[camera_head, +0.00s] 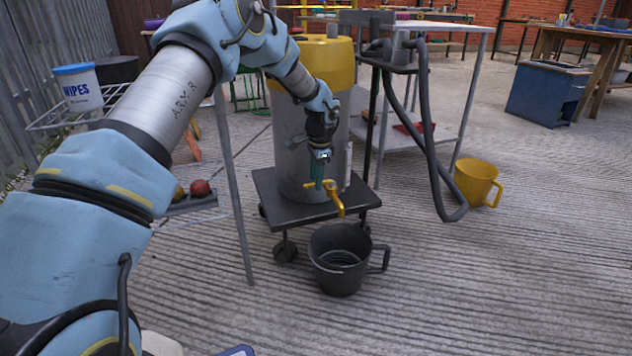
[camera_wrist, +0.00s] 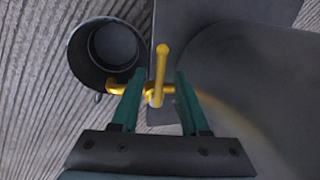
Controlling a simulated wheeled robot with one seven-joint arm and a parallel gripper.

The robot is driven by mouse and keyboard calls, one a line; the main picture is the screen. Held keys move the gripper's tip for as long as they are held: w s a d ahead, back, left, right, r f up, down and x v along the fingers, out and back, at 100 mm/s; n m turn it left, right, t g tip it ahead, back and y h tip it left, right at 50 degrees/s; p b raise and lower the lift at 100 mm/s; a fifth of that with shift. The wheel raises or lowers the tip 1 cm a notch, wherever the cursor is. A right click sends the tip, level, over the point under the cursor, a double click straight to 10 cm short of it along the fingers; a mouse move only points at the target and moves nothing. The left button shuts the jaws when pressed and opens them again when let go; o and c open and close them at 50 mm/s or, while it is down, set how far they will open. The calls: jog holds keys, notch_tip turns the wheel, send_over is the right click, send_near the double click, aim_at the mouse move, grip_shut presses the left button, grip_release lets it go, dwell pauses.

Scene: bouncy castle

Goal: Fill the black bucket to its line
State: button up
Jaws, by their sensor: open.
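The black bucket (camera_head: 338,278) stands on the concrete below the tap, its handle to the right. Ring marks show on its inner wall; I cannot tell a fill line or any water. A yellow tap (camera_head: 337,197) sticks out low on the grey tank (camera_head: 290,150) with a yellow top. My gripper (camera_head: 323,184) is open at the tap. In the wrist view, the tap's lever (camera_wrist: 161,68) stands between the two green fingers (camera_wrist: 155,105), apart from both. The spout (camera_wrist: 118,88) points to the bucket (camera_wrist: 108,50) at upper left.
The tank stands on a dark wheeled trolley (camera_head: 320,209). A yellow bucket (camera_head: 477,182) stands to the right, near a hanging grey hose (camera_head: 435,140) and a metal table (camera_head: 430,25). A white wipes tub (camera_head: 78,88) is at left. Open concrete lies at front right.

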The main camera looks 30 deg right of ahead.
jog(key=shift+c, duration=0.4)
grip_shut()
dwell(1.1)
